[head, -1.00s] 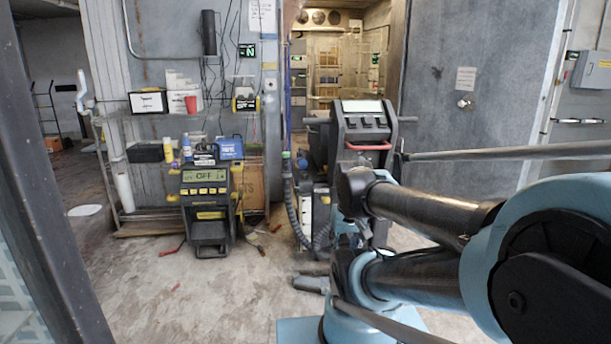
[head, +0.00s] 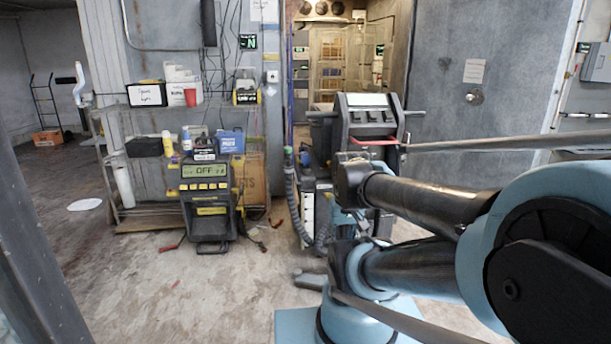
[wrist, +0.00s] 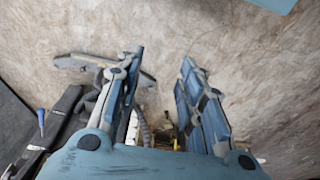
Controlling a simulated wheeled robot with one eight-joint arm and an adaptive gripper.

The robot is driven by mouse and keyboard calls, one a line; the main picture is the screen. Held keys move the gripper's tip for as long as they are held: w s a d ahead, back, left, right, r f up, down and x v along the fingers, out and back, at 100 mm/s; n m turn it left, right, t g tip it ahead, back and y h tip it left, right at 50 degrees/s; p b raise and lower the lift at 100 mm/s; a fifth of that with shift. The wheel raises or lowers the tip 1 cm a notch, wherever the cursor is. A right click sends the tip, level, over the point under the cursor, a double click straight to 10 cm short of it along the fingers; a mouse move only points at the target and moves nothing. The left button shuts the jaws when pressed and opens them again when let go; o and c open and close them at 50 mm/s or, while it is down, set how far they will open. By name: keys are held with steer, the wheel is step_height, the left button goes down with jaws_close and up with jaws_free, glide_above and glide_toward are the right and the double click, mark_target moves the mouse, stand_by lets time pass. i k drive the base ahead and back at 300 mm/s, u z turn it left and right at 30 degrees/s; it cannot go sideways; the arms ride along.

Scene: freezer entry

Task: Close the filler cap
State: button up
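My gripper (wrist: 163,57) shows in the wrist view, with its two blue-grey fingers well apart and nothing visibly held between them. In the head view I cannot make it out behind my arm. A floor machine (head: 368,108) with a dark sloped console and a red handle stands beyond my arm, its lower part partly hidden. I cannot pick out the filler cap in either view. In the wrist view, a ribbed hose (wrist: 146,134) and a small yellow part (wrist: 181,138) show low between the fingers, partly covered by the gripper.
A charger-like unit (head: 206,184) reading OFF stands left of the machine, before a loaded shelf (head: 118,109). A thick hose (head: 293,205) hangs at the machine's left side. A grey post (head: 35,210) edges the left. Open floor (head: 150,290) lies front left.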

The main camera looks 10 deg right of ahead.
mark_target(306, 158)
steer(key=u, duration=0.05)
steer(key=i, duration=0.85)
steer(key=u, duration=0.5)
